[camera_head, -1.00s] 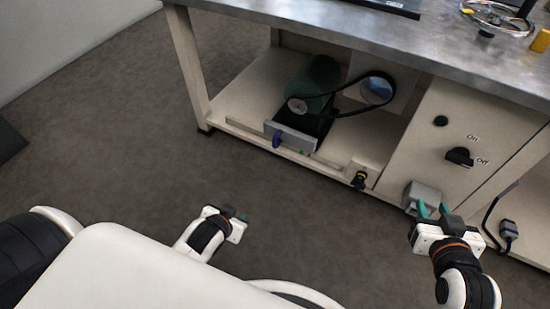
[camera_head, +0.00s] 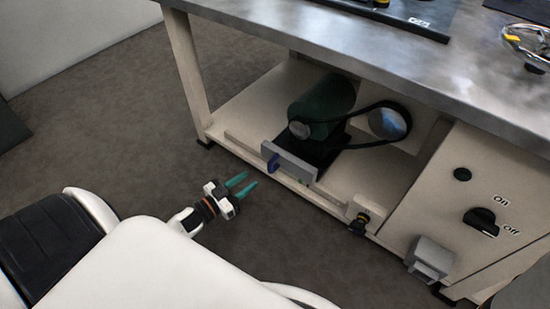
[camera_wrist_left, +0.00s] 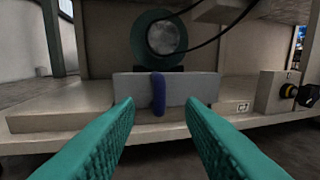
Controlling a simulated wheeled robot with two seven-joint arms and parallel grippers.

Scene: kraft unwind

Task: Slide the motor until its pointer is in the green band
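The motor (camera_head: 325,103) is a dark green cylinder on the cabinet's lower shelf, with a black belt (camera_head: 352,146) running to a pulley (camera_head: 388,124). A grey plate (camera_head: 291,160) stands in front of it with a blue tab (camera_head: 273,163) on its left part. In the left wrist view the plate (camera_wrist_left: 195,87) and the upright blue tab (camera_wrist_left: 158,94) lie straight ahead. My left gripper (camera_head: 250,179) is open and empty, in front of the plate and apart from it. Its teal fingers (camera_wrist_left: 159,106) frame the tab. I cannot clearly make out the green band. My right gripper is out of view.
A shelf edge (camera_head: 240,147) runs along the front. To the right are a small block with a black and yellow knob (camera_head: 359,222), an On/Off switch (camera_head: 481,220) and a grey box (camera_head: 430,257). The table top (camera_head: 330,48) overhangs the shelf. Floor in front is clear.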

